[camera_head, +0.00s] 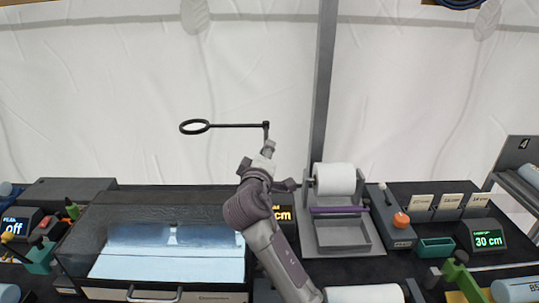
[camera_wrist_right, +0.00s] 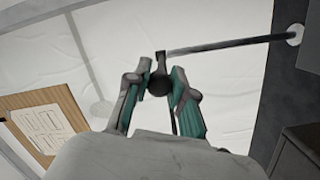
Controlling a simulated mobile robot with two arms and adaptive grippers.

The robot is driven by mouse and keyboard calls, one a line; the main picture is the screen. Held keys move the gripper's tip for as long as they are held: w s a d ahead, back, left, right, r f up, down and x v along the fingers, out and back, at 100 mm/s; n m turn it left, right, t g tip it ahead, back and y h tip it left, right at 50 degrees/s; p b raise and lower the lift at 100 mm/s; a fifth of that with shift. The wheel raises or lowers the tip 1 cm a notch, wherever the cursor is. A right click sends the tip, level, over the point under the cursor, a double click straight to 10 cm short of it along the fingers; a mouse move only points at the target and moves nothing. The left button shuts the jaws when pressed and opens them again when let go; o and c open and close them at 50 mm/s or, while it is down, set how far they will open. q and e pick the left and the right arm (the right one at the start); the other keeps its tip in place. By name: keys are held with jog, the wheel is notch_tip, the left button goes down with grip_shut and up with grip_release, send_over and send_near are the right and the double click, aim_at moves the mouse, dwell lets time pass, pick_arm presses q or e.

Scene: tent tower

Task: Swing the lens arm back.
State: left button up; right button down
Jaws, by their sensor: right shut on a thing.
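The lens arm (camera_head: 238,125) is a thin black bar with a dark ring lens (camera_head: 194,127) at its left end. It stands out level in front of the pale curtain. At its right end a short dark piece points down to my right gripper (camera_head: 266,146), which is shut on it. In the right wrist view the two fingers of the gripper (camera_wrist_right: 157,88) close around a dark round knob, and the bar (camera_wrist_right: 225,45) runs off to the right to a pale round spot. The foot of the lens arm is hidden. My left gripper is out of view.
A grey post (camera_head: 324,80) rises just right of the gripper. A clear-lidded case (camera_head: 160,215) lies below left, and a grey roll stand (camera_head: 345,237) with a white roll stands right. A teal tray (camera_head: 436,248) is further right. The air left of the lens is free.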

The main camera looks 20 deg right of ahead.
jog(key=shift+r, duration=0.1)
jog(key=c, duration=1.4)
grip_release()
jog(key=o, duration=0.4)
jog(key=shift+w+a, duration=0.15)
jog(key=shift+s, duration=0.2)
jog(key=v, duration=1.1)
jog(key=shift+s+a, duration=0.25)
jog(key=shift+s, duration=0.05)
